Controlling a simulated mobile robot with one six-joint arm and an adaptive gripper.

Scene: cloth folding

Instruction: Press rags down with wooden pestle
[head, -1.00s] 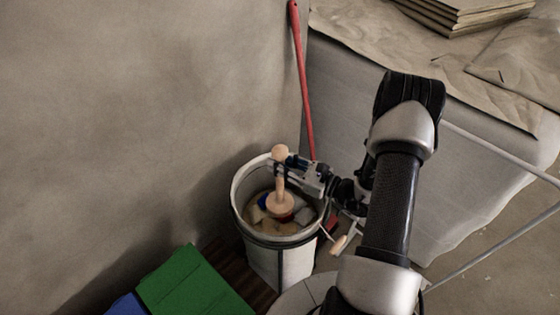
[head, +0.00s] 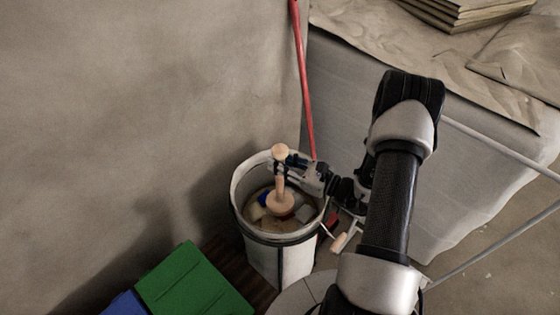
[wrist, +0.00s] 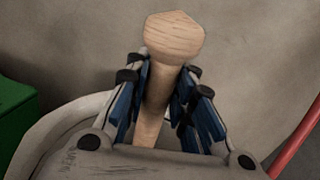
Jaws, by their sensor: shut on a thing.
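A wooden pestle (head: 280,186) stands roughly upright inside a white bin (head: 282,262), with its round knob at the top and a wide disc at its lower end. My gripper (head: 283,168) is shut on its shaft just below the knob. In the wrist view, the blue fingers of my gripper (wrist: 162,100) close around the pestle (wrist: 172,40). Rags (head: 262,208) in blue, yellowish and pale colours lie in the bin around the disc. The disc hides part of them, and I cannot tell how firmly it touches them.
A green box (head: 192,283) and a blue one (head: 124,305) sit left of the bin. A red pole (head: 304,90) leans behind it. A covered table (head: 470,150) with stacked boards (head: 465,12) stands at the right. The wall is close behind the bin.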

